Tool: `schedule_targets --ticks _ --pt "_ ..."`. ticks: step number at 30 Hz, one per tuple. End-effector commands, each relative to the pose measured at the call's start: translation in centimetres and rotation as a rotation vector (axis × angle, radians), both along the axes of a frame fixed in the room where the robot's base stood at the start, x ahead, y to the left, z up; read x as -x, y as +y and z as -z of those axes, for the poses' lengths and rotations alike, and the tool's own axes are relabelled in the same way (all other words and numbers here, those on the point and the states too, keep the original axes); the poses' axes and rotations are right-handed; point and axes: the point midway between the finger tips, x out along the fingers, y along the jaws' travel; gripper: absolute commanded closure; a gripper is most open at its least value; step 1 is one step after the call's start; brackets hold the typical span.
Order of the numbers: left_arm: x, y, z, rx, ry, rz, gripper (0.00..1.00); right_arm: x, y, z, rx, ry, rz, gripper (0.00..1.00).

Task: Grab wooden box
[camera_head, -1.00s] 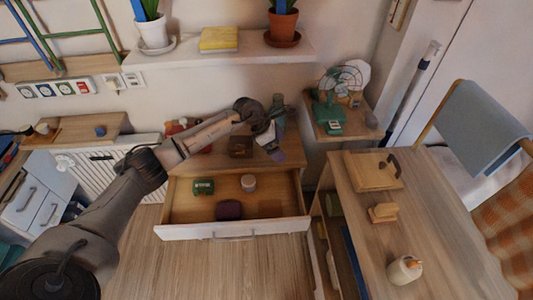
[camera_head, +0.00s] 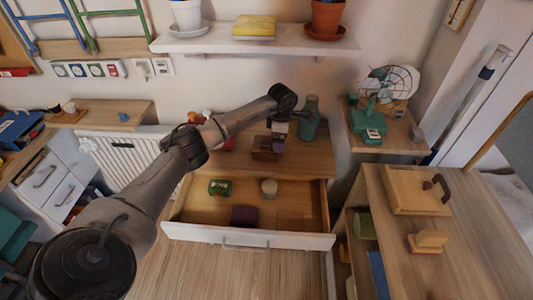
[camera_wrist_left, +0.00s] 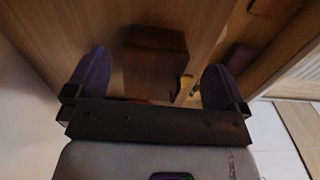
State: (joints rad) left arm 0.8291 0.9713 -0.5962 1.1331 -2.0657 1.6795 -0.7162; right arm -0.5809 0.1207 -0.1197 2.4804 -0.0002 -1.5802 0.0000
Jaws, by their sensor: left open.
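The small dark brown wooden box (camera_head: 264,150) sits on the wooden top of the drawer unit, behind the open drawer. My left gripper (camera_head: 279,145) is at the right side of the box in the head view and overlaps its edge. In the left wrist view, the box (camera_wrist_left: 155,50) lies ahead between the two purple fingers (camera_wrist_left: 155,75), which are spread apart with nothing between them. I cannot tell whether a finger touches the box. My right gripper is not in view.
A green bottle (camera_head: 309,120) stands right of the gripper. A shelf (camera_head: 255,45) with pots hangs above.

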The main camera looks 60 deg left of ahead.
Motion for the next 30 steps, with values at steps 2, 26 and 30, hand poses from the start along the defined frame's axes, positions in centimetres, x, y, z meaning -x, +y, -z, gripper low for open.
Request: schedule_targets --ticks 2,26,30 --pt "0.0 0.0 0.6 0.001 -0.001 0.001 0.00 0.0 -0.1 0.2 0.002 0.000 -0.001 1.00" --pt "0.0 0.2 6.1 0.001 -0.002 0.001 0.00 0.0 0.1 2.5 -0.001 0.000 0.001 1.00" --pt "0.0 0.2 6.1 0.001 -0.002 0.001 0.04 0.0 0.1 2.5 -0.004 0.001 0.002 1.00"
